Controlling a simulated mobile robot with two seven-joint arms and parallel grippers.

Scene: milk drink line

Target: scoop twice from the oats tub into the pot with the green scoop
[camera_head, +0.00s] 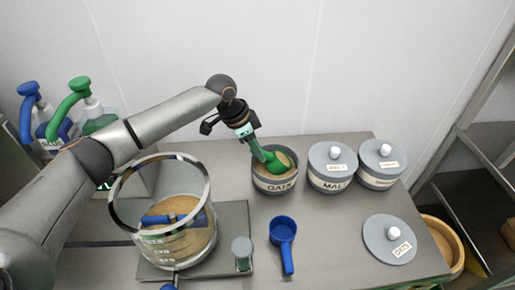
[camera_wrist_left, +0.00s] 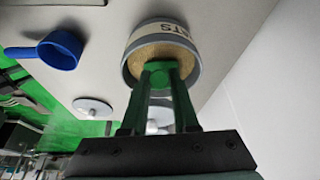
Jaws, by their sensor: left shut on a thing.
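My left gripper (camera_head: 247,135) is shut on the handle of the green scoop (camera_head: 277,162). The scoop's head is inside the mouth of the open oats tub (camera_head: 274,186), at the oats; how deep it sits I cannot tell. In the left wrist view the green scoop (camera_wrist_left: 158,72) reaches from the gripper (camera_wrist_left: 157,105) to the oats tub (camera_wrist_left: 143,34). The clear pot (camera_head: 152,247) with a metal rim stands left of the tub, with tan contents and a blue paddle inside. My right gripper is not in view.
The oats lid (camera_head: 376,242) lies on the table at right. A blue scoop (camera_head: 283,232) lies in front of the tub. The lidded malt tub (camera_head: 331,178) and another lidded tub (camera_head: 381,172) stand close right of the oats tub. Pump bottles (camera_head: 98,116) stand at back left.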

